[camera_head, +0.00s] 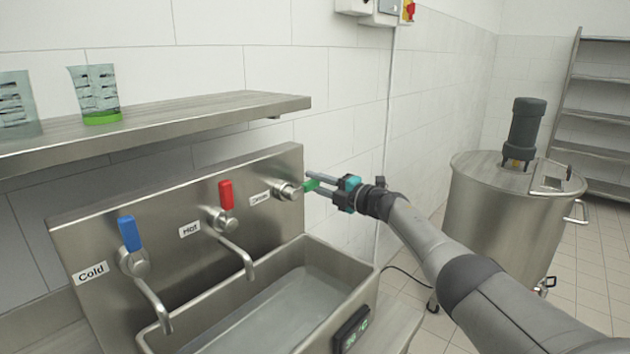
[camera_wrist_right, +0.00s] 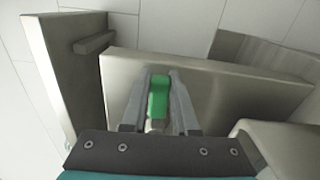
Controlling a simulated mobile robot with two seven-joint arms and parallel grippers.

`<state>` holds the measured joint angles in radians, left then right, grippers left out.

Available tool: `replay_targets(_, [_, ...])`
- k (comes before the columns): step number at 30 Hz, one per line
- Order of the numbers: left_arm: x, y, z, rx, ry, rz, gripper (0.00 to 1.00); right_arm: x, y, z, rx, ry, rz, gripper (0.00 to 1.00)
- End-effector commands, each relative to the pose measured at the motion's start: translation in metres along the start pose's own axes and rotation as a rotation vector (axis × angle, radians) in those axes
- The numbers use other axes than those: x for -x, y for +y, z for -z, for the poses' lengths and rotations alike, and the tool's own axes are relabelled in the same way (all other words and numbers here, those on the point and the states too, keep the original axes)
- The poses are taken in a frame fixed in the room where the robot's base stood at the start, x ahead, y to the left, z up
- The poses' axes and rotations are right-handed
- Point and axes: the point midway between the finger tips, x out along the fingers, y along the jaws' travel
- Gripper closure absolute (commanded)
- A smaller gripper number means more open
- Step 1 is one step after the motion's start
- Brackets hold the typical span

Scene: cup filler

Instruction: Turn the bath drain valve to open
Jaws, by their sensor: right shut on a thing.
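The drain valve is at the right end of the steel back panel, with a round steel body (camera_head: 284,191) and a green handle (camera_head: 311,185). The handle points to the right, away from the panel's labels. My right gripper (camera_head: 318,186) is shut on the green handle. In the right wrist view the green handle (camera_wrist_right: 158,97) sits between the two grey fingers of my right gripper (camera_wrist_right: 159,92). The label beside the valve (camera_head: 259,198) is too small to read surely. My left gripper is not in view.
A blue cold lever (camera_head: 129,233) and a red hot lever (camera_head: 226,194) stand left of the drain valve. A steel basin (camera_head: 355,264) holding liquid lies below. A shelf (camera_head: 215,109) with beakers is above. A steel tank (camera_head: 510,230) stands at right.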

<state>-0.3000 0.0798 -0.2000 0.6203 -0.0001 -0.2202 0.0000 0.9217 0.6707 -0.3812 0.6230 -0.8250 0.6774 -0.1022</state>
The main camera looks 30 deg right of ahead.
Motion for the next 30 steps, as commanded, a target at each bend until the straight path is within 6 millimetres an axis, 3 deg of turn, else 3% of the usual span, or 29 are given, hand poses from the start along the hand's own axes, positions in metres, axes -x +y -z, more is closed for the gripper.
replay_targets(20, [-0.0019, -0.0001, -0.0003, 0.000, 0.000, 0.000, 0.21, 0.0000, -0.0068, 0.0008, -0.067, 0.001, 0.003, 1.00])
replay_targets(21, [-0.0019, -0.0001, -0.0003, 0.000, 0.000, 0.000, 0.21, 0.0000, -0.0069, 0.0009, -0.067, 0.001, 0.003, 0.70])
replay_targets(28, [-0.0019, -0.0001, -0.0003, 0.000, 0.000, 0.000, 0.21, -0.0001, -0.0061, 0.0007, -0.064, 0.001, 0.002, 0.44])
replay_targets(30, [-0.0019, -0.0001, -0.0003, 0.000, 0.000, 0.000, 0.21, -0.0001, -0.0058, 0.0006, -0.063, 0.001, 0.002, 0.43])
